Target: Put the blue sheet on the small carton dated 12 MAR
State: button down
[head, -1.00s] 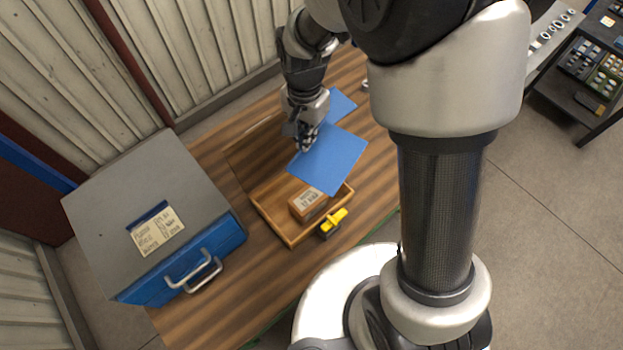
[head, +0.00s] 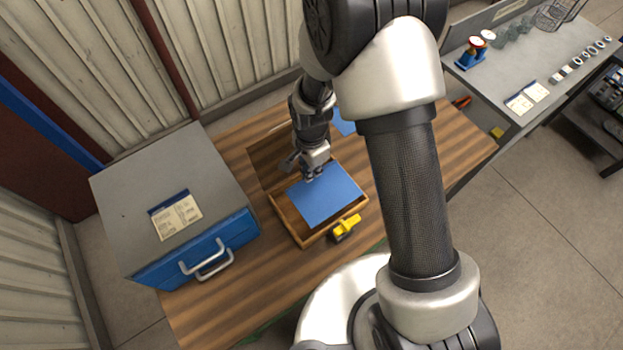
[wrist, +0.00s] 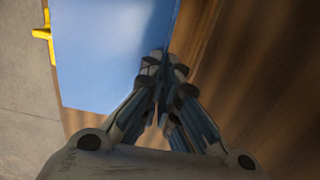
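A blue sheet (head: 325,196) lies flat over the wooden tray in the head view and covers most of its inside. My gripper (head: 312,177) is at the sheet's far edge. In the wrist view the gripper (wrist: 163,62) has its fingertips together at the edge of the blue sheet (wrist: 110,50), pinching it. The carton is hidden under the sheet, so its date cannot be read now. I cannot tell whether the sheet touches the carton. Part of another blue sheet (head: 344,122) shows on the table behind my arm.
The wooden tray (head: 303,242) stands on the striped table (head: 228,300). A yellow and black object (head: 346,227) sits at its near side and shows yellow in the wrist view. A grey and blue box with handles (head: 195,255) stands to the left. A grey bench (head: 520,70) is at the right.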

jog(key=shift+f, duration=2.35)
jog(key=shift+f+b, duration=0.15)
jog(key=shift+b, duration=0.25)
jog(key=c, duration=2.3)
grip_release()
jog(key=o, duration=0.5)
